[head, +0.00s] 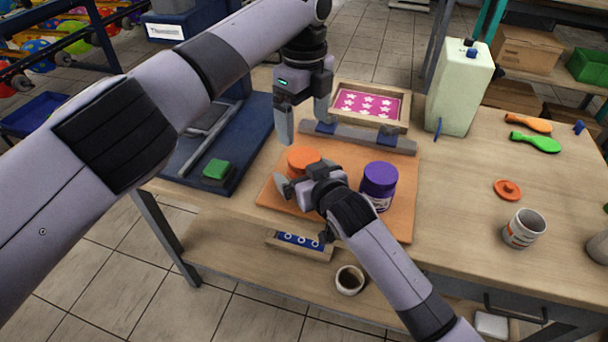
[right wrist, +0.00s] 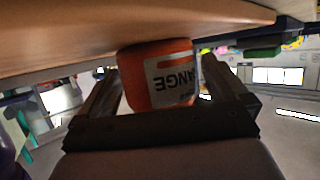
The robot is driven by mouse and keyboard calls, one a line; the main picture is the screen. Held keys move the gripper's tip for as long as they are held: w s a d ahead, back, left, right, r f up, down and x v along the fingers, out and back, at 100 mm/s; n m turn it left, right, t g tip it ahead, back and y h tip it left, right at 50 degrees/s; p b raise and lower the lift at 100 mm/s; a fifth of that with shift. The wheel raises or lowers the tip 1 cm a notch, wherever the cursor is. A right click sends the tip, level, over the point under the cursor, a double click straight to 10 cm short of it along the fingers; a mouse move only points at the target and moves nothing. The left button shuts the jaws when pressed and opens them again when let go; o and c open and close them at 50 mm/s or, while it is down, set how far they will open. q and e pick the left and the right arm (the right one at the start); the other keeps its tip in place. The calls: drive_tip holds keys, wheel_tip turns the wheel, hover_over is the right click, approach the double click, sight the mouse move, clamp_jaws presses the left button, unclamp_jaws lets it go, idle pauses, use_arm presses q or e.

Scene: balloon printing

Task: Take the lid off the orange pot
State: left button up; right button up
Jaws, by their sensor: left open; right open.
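The orange pot (right wrist: 158,75) stands on the orange-brown board, its lettered label facing my right wrist camera. In the head view its orange lid (head: 303,156) shows on top; the body is mostly hidden behind my right gripper. My right gripper (head: 292,184) is open, low at the near side of the pot. In the right wrist view its fingers (right wrist: 160,88) lie on either side of the pot, with a gap visible at the left. My left gripper (head: 303,122) is open and empty, pointing down above and behind the pot.
A purple-lidded pot (head: 380,180) stands close right of my right gripper. Behind are a grey bar (head: 360,138) and a framed pink star screen (head: 368,103). A blue tray (head: 190,165) lies left.

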sight(304, 157)
clamp_jaws()
use_arm(q)
drive_tip(key=m, duration=0.4)
drive_tip(key=shift+f+m, duration=0.3)
drive_tip(key=shift+f, duration=3.7)
drive_tip(key=c, duration=1.1)
drive_tip(key=n, duration=0.6)
drive_tip(key=shift+n, duration=0.4)
